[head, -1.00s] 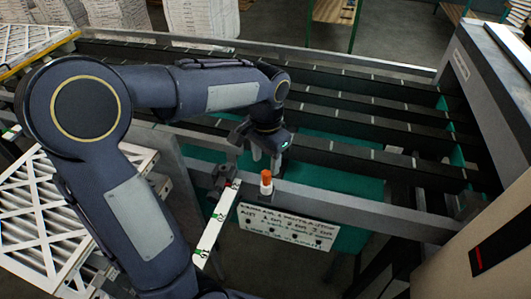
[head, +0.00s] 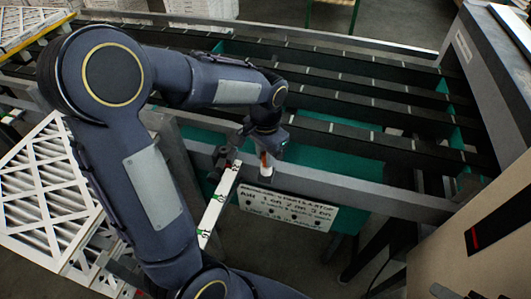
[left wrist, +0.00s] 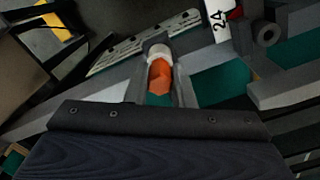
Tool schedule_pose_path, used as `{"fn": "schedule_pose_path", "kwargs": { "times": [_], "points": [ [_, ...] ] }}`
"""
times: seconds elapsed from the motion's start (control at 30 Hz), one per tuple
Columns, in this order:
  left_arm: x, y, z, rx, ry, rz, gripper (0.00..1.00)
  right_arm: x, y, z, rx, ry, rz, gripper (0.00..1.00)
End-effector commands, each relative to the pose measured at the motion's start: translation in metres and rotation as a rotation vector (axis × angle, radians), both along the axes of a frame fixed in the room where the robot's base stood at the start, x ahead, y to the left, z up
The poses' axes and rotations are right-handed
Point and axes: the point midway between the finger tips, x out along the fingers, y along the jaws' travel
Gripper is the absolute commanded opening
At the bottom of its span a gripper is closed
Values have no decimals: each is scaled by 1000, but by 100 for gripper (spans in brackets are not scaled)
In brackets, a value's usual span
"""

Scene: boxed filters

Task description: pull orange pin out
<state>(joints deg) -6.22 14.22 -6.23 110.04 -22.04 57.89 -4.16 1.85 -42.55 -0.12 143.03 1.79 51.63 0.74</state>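The orange pin (head: 265,158) stands in a white collar (head: 267,173) on the grey front rail, above a lettered white sign. My left gripper (head: 263,153) is down over the pin, which partly hides behind it in the head view. In the left wrist view the orange pin (left wrist: 160,78) lies between the two grey fingers (left wrist: 160,88), with its white collar (left wrist: 158,51) beyond. The fingers are close to the pin's sides; I cannot tell whether they touch it. The pin is still at its collar. My right gripper is not in view.
The lettered sign (head: 288,208) hangs below the rail. A white strip with green and red marks (head: 218,203) is left of the pin. Dark slatted lanes (head: 350,112) run behind. White pleated filters (head: 45,195) lie at the left, and a beige cabinet (head: 470,230) stands at the right.

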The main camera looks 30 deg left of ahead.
Motion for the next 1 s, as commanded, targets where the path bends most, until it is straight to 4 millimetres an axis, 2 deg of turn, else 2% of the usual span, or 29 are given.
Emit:
{"fn": "schedule_pose_path", "kwargs": {
  "times": [0.03, 0.1, 1.0],
  "points": [
    [0, 0, 0, 0, 0, 0, 7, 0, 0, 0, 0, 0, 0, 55],
    [0, 0, 0, 0, 0, 0, 0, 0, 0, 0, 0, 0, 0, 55],
    [0, 0, 24, 0, -1, 0, 0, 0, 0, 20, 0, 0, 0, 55]
  ]
}}
